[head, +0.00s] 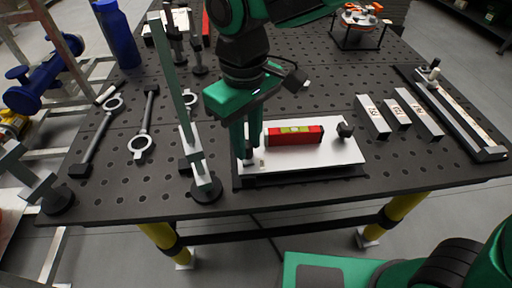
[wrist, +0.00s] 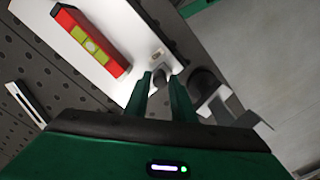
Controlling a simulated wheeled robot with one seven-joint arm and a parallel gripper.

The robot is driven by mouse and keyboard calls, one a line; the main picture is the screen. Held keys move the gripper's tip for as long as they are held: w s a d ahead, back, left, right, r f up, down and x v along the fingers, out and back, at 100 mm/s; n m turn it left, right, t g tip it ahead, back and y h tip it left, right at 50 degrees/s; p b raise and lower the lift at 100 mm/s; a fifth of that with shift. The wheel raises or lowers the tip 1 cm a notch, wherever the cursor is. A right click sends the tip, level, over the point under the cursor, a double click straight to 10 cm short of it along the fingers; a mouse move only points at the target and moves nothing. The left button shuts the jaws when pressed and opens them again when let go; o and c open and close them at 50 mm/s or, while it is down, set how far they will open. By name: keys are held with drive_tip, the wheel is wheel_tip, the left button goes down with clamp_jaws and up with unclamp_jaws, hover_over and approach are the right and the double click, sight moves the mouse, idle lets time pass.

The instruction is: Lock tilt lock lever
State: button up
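A white tilt plate (head: 315,152) lies on a dark base near the table's front edge. A small grey knob-like part (wrist: 159,75), possibly the tilt lock lever, shows at the plate's corner in the wrist view. In the head view my gripper (head: 247,157) points down at the plate's left end and largely hides that part. In the wrist view my gripper (wrist: 161,78) has its fingers apart, with the grey part between or just beyond the tips. I see no clear contact. A small metal fitting (wrist: 158,55) sits beside it on the plate.
A red level (head: 294,135) with a yellow-green window lies on the plate. A dark knob (head: 345,130) stands at its right end. An upright post on a round foot (head: 205,190) stands close left of my gripper. Pale blocks (head: 398,115) lie to the right.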

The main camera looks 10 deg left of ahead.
drive_tip(key=shift+c, duration=1)
drive_tip(key=shift+a, duration=0.9)
